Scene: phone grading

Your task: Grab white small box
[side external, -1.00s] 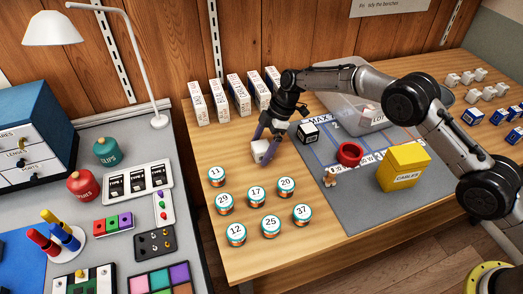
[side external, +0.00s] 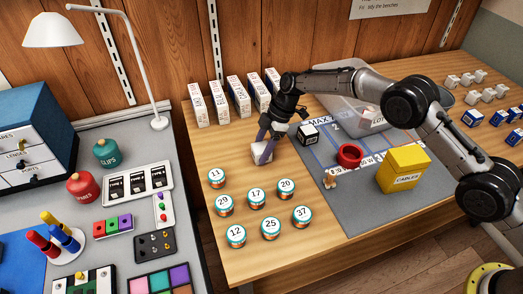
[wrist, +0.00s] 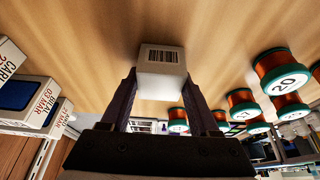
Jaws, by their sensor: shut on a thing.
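The small white box (side external: 262,152) is on the wooden table, left of the grey mat. In the wrist view the white box (wrist: 161,72) shows a barcode on one face and sits between the two fingers. My gripper (side external: 265,150) is shut on it, with a dark finger on each side. I cannot tell whether the box touches the table.
Several numbered spools (side external: 256,195) stand in front of the box. White upright boxes (side external: 238,97) line the wall behind. A black-and-white cube (side external: 308,134), a red ring (side external: 349,155) and a yellow box (side external: 403,168) are to the right.

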